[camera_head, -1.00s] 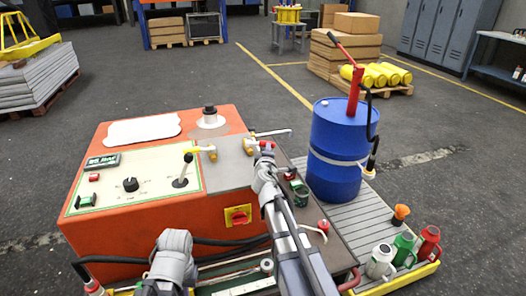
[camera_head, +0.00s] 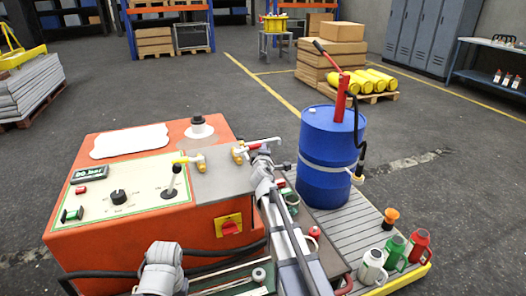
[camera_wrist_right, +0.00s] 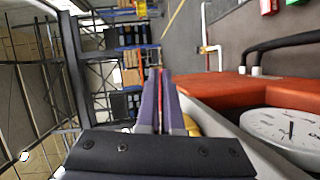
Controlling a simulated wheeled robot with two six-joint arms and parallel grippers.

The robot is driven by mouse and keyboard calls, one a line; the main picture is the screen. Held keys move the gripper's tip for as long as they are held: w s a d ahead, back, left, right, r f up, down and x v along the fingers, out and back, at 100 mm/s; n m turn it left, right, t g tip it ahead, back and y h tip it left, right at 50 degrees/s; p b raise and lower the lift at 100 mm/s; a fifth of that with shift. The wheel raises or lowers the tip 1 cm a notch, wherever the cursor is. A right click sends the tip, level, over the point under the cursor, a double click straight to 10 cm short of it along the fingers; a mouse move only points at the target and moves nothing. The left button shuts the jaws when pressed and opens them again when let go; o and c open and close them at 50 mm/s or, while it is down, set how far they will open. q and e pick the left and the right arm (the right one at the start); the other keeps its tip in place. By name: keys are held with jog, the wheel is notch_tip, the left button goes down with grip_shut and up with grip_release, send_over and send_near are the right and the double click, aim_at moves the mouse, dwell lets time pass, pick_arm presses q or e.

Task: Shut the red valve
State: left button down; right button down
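The red valve (camera_head: 240,153) is on the grey plate of the orange machine in the head view. Its body is yellow, and its lever, with red on it, points right. My right gripper (camera_head: 262,152) reaches up to this lever from the front. In the right wrist view the two fingers (camera_wrist_right: 158,103) are close together, with a thin red strip between them, which looks like the lever. The fingers hide part of it. A second yellow valve (camera_head: 193,160) is to the left. My left gripper's fingers do not show; only a grey part of my left arm is at the bottom.
The orange machine (camera_head: 140,222) has a control panel with a knob and a joystick. A blue drum (camera_head: 325,190) with a red hand pump stands right of my right arm. Several bottles (camera_head: 395,246) stand at lower right. A round gauge (camera_wrist_right: 285,133) is close in the wrist view.

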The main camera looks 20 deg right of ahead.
jog(key=shift+w+d, duration=0.15)
jog(key=shift+w, duration=0.15)
jog(key=shift+r, duration=0.1)
jog(key=s+d+r+p, duration=0.2)
jog(key=s+d, duration=0.4)
jog(key=s, duration=0.5)
jog(key=shift+s+d, duration=0.25)
jog(key=shift+d, duration=0.05)
dwell(0.5)
